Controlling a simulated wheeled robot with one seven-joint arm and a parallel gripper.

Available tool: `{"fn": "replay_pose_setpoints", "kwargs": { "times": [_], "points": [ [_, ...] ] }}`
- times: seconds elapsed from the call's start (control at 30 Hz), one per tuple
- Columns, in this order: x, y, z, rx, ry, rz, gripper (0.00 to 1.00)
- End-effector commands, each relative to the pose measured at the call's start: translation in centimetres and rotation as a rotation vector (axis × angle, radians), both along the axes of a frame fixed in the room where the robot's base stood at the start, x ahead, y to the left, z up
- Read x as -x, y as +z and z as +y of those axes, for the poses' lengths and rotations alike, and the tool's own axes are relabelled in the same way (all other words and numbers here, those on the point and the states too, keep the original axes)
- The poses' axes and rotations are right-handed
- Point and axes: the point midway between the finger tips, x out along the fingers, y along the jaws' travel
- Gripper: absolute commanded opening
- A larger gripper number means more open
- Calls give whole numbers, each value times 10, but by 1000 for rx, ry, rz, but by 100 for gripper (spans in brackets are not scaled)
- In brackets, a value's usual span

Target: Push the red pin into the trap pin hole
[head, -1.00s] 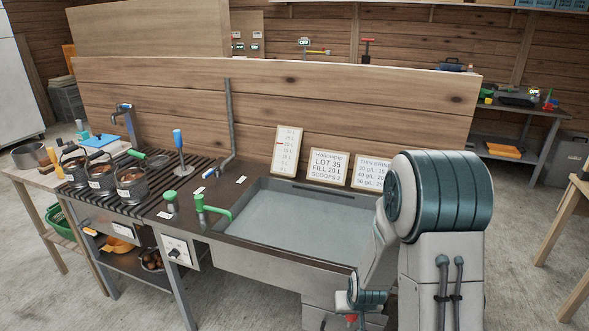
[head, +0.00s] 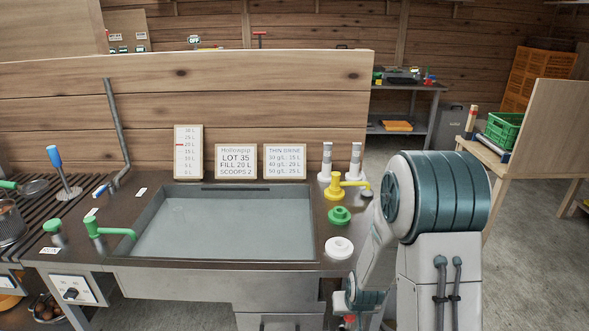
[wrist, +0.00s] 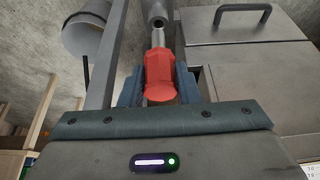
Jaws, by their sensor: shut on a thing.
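The red pin (wrist: 160,75) is between the two fingers of my gripper (wrist: 160,88) in the wrist view. My gripper is shut on its red grip, and the pin's grey metal shank points up the picture. The shank's end is close to a grey pipe end (wrist: 157,9) with a dark round opening. I cannot tell from this view whether the tip touches the opening or is in it. In the head view a small bit of the red pin (head: 349,320) shows low beside my arm; my gripper is mostly hidden there.
A grey cabinet with a dark handle (wrist: 242,14) is right of the pin. A grey upright bar (wrist: 108,60) and a pale cylinder (wrist: 88,30) are to its left.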

Motion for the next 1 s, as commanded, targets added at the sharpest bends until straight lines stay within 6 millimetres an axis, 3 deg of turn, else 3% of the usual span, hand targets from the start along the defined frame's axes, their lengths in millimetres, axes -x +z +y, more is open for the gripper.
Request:
{"fn": "replay_pose_setpoints", "kwargs": {
  "times": [0.03,0.1,0.33,0.77,1.0],
  "points": [
    [0,-26,-1,0,-2,0,5],
    [0,-42,-1,0,-2,0,5],
    [0,-70,-1,0,-2,-1,5],
    [-1,-66,-1,0,-2,-2,5],
    [-12,-36,-1,0,-1,-7,5]
  ]
}}
